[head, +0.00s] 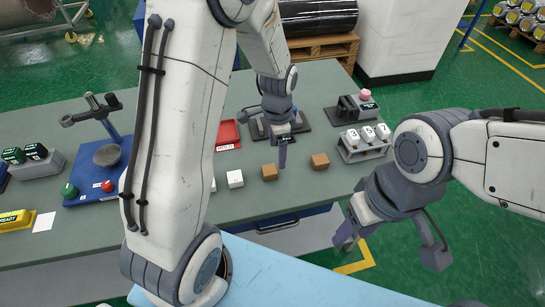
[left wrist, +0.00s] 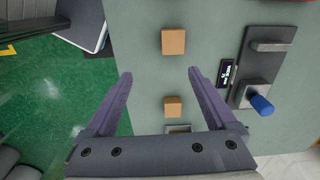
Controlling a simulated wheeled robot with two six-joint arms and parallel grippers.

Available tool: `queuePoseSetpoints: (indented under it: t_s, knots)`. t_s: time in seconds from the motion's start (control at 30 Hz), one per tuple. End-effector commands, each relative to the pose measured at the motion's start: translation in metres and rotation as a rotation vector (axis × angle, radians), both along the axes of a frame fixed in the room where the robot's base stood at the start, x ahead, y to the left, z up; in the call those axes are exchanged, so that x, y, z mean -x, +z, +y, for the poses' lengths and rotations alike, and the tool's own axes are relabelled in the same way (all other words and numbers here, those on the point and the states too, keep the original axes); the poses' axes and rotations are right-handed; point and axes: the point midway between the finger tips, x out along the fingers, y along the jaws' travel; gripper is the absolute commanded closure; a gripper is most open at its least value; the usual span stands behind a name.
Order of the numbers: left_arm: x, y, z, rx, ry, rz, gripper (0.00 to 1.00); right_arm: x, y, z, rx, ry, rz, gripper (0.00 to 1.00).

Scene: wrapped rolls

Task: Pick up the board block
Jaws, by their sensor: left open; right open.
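Two tan blocks lie on the grey-green table, a left one (head: 269,172) and a right one (head: 320,161). I cannot tell by label which is the board block. My right gripper (head: 392,250) is open and empty, off the table's front right side.
A white block (head: 235,179) lies left of the tan ones. A red tray (head: 228,135), a rack with white items (head: 364,142) and a dark device with a pink knob (head: 357,107) stand behind. A blue stand (head: 103,160) is at left. My left arm hides part of the table.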

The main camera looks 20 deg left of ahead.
Motion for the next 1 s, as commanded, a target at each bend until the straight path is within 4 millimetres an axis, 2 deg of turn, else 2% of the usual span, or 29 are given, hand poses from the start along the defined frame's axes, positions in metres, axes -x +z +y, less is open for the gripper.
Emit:
queuePoseSetpoints:
  t_s: [0.07,0.2,0.4,0.67,0.83,1.0]
  knots:
    - [-0.008,-0.006,0.017,-0.003,-0.018,0.007,0.1,0.0,0.009,0.0,0.0,0.0,0.0,0.5]
    - [-0.014,-0.024,0.027,-0.005,-0.042,0.01,0.1,0.0,0.013,0.0,0.0,0.0,0.0,0.5]
    - [-0.014,-0.056,0.026,-0.005,-0.045,0.01,0.1,0.0,0.018,0.0,0.0,-0.001,0.0,0.5]
    - [-0.014,-0.074,0.025,-0.005,-0.046,0.01,0.1,0.0,0.024,0.0,0.0,-0.001,0.0,0.5]
    - [-0.013,-0.095,0.026,-0.005,-0.045,0.011,0.1,0.0,0.037,0.0,0.0,-0.001,0.0,0.5]
    - [-0.014,-0.115,0.026,-0.005,-0.045,0.008,0.1,0.0,0.041,0.0,0.0,-0.002,0.0,0.5]
